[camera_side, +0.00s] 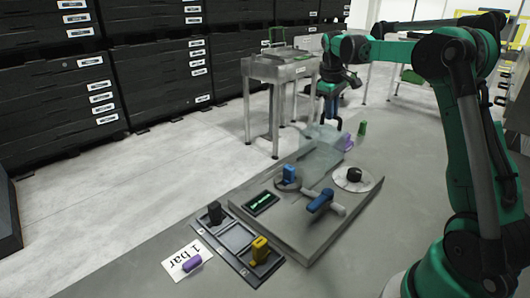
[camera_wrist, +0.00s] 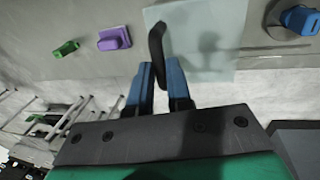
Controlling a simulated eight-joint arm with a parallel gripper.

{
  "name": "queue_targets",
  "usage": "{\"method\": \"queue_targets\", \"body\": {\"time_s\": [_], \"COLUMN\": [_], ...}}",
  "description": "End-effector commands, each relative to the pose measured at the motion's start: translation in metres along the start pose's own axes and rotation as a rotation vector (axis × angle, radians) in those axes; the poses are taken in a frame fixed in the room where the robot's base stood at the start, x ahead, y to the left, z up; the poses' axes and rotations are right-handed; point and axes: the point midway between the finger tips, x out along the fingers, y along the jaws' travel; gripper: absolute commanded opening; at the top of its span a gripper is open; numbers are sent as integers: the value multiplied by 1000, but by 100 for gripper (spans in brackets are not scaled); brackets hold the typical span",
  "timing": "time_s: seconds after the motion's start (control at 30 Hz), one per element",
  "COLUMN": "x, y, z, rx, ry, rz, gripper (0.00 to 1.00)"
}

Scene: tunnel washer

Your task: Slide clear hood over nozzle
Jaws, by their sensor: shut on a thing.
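A clear hood (camera_side: 322,155) shows as a pale see-through shape at the back of the grey plate in the side view. It also shows as a pale sheet (camera_wrist: 210,45) in the wrist view, with a dark curved handle (camera_wrist: 157,45). My gripper (camera_side: 328,117) is above the hood's far end. In the wrist view my gripper's blue fingers (camera_wrist: 159,78) are shut on the handle. I cannot make out a nozzle for certain. Whether the hood touches the plate cannot be told.
The grey plate (camera_side: 290,228) carries a blue knob (camera_side: 289,173), a black knob (camera_side: 354,175) and a blue-handled valve (camera_side: 320,200). Purple (camera_side: 346,141) and green (camera_side: 362,129) pieces stand behind it. A tray (camera_side: 236,238) with black and yellow pieces lies in front. A metal table (camera_side: 280,70) stands behind.

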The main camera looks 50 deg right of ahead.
Motion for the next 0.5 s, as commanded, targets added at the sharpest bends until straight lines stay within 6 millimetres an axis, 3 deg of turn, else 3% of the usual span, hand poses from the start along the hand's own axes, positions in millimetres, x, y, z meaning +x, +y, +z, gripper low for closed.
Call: {"method": "queue_targets", "body": {"time_s": [0.3,0.37,0.5], "x": [-2,-4,-12], "y": [-5,-15,-52], "z": [-1,-2,-2], "rx": [-2,-6,-9], "ry": [1,2,3], "rz": [1,0,0], "gripper": [0,0,0]}}
